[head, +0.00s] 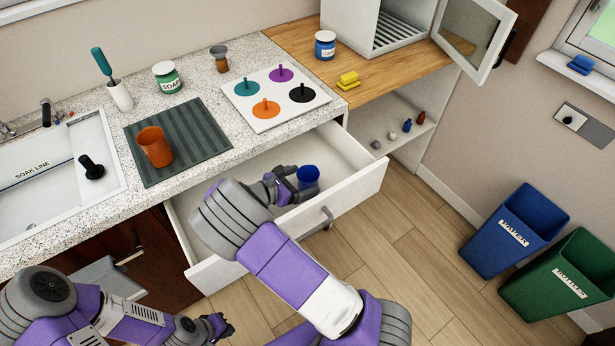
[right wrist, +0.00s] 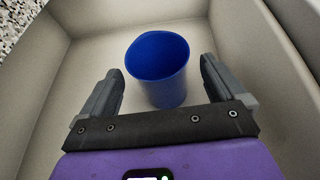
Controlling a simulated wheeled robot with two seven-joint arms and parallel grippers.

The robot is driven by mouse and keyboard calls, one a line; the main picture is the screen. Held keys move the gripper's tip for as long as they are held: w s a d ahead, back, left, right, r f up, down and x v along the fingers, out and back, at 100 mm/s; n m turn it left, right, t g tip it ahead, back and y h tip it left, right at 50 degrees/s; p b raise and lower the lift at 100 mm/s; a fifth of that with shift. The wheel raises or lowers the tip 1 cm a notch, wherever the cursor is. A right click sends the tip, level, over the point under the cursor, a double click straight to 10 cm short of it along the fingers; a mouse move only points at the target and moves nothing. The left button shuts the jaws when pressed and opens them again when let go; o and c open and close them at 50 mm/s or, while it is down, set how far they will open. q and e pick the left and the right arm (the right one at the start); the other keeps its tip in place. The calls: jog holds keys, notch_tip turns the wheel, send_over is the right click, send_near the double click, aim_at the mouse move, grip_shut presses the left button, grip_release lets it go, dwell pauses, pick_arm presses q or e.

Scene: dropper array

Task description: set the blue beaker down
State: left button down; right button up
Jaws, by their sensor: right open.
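The blue beaker (head: 308,177) stands in the open drawer (head: 345,205), near its right part. In the right wrist view the blue beaker (right wrist: 160,80) stands upright on the pale drawer floor, its open top facing the camera. My right gripper (head: 287,186) is down in the drawer beside it. In the right wrist view my right gripper (right wrist: 162,88) is open, with one finger on each side of the beaker and visible gaps between them. My left gripper (head: 222,325) is low in front of the cabinet, away from the beaker; its jaws are too small to read.
Drawer walls (right wrist: 235,55) rise close around my right gripper. Blue (head: 510,235) and green (head: 565,280) bins stand at the right.

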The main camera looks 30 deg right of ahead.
jog(key=p+v, duration=0.1)
jog(key=v, duration=0.7)
jog(key=shift+a+p, duration=0.35)
jog(key=shift+p, duration=0.05)
jog(key=shift+r, duration=0.15)
